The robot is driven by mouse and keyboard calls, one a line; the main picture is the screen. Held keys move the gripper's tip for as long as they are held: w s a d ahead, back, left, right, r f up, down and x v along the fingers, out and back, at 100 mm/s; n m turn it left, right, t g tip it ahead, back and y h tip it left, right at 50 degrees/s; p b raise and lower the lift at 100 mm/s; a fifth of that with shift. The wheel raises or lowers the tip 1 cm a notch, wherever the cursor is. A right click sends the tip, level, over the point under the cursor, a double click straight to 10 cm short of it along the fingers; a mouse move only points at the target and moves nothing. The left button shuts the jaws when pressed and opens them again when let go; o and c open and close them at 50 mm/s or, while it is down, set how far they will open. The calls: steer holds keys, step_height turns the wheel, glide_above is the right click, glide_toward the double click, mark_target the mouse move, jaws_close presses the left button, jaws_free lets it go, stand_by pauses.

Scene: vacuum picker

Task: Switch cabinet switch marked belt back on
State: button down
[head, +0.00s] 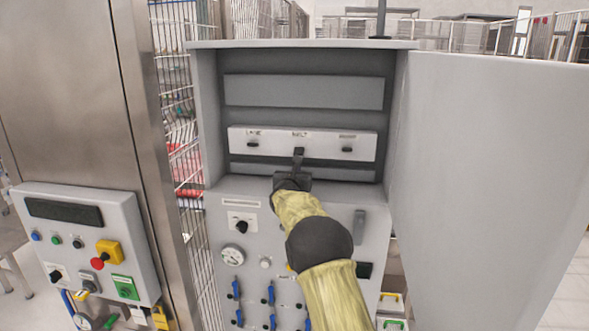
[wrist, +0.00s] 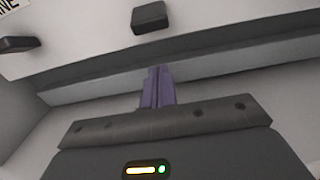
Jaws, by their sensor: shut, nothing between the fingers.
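The grey switch cabinet (head: 207,120) stands open, with a pale switch strip (head: 270,142) inside. The strip bears labels over dark switches; the middle label (head: 299,134) reads like BELT. The left switch (head: 253,144) and right switch (head: 347,149) show in the head view. The middle switch is hidden there behind my gripper (head: 298,152), but a dark switch (wrist: 149,17) shows just above my fingertips in the wrist view. My gripper (wrist: 158,70) is shut and empty, its tips below that switch and apart from it in the picture. Another switch (wrist: 19,44) is at left.
The open cabinet door (head: 490,190) stands to the right of the opening. A lower panel (head: 235,190) with a gauge, knobs and blue levers lies below. A control box (head: 80,235) with a red button is at left. A ledge (wrist: 220,65) runs behind my fingers.

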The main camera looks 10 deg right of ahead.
mark_target(299, 151)
steer(key=shift+w+r+p, duration=0.25)
steer(key=shift+r+p, duration=0.15)
steer(key=shift+r, duration=0.15)
steer(key=r+p, duration=0.1)
steer(key=s+r+p, duration=0.1)
steer(key=shift+s+a+r, duration=0.15)
steer(key=shift+r, duration=0.2)
